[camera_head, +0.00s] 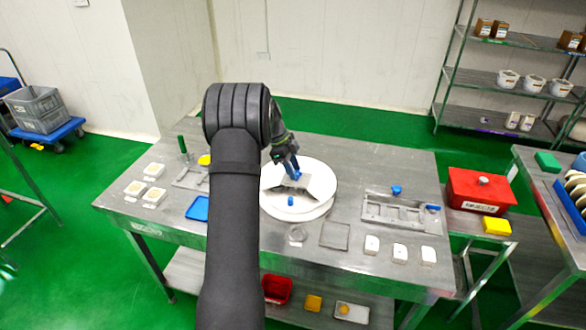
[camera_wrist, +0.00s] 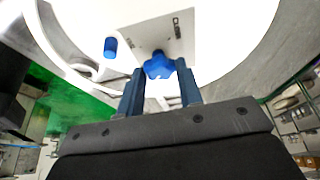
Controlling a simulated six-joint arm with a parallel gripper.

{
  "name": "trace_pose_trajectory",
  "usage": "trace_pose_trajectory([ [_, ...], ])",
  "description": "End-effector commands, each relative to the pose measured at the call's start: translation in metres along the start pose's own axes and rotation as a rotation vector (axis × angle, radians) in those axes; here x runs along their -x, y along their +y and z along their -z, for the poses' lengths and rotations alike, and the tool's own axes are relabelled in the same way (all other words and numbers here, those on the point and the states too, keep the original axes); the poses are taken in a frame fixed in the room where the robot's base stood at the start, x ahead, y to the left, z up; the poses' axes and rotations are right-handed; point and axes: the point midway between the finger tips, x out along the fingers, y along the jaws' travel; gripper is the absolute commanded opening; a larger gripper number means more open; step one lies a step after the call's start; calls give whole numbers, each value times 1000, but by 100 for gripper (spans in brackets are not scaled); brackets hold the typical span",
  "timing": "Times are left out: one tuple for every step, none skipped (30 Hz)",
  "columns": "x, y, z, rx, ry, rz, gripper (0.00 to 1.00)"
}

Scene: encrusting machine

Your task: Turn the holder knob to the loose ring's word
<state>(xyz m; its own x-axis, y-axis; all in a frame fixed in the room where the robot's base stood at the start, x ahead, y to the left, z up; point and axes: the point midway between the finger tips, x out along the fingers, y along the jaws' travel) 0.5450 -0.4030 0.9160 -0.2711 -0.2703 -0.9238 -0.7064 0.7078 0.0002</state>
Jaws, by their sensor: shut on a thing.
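The blue lobed holder knob (camera_wrist: 158,66) sits on a grey panel (camera_wrist: 172,27) with small dark markings, too small to read. My gripper (camera_wrist: 160,76) is shut on the knob, with a blue finger at each side of it. In the head view my gripper (camera_head: 294,170) reaches down to the sloped grey holder (camera_head: 318,186) on the white round plate (camera_head: 283,212); my arm hides part of this. A short blue peg (camera_wrist: 110,47) stands left of the knob in the wrist view. I cannot tell which thing is the loose ring, and no word is readable.
A metal table (camera_head: 400,170) carries a slotted grey tray (camera_head: 400,212), several white blocks (camera_head: 400,252), a blue tray (camera_head: 198,208) and a small clear round piece (camera_head: 297,234). A red box (camera_head: 480,191) stands at the right. The table's back right is clear.

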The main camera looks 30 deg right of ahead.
Motion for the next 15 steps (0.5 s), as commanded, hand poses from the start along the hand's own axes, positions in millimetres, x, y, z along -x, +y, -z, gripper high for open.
trace_pose_trajectory([
  [0,0,0,-1,0,1,0],
  [0,0,0,-1,0,1,0],
  [0,0,0,-1,0,1,0],
  [0,0,0,-1,0,1,0],
  [0,0,0,-1,0,1,0],
  [0,0,0,0,0,1,41],
  [0,0,0,0,0,1,46],
  [0,0,0,0,0,1,52],
  [0,0,0,0,0,1,55],
  [0,0,0,0,0,1,55],
  [0,0,0,0,0,1,55],
  [0,0,0,0,0,1,55],
  [0,0,0,0,0,1,55],
  [0,0,0,0,0,1,55],
  [0,0,0,0,0,1,55],
])
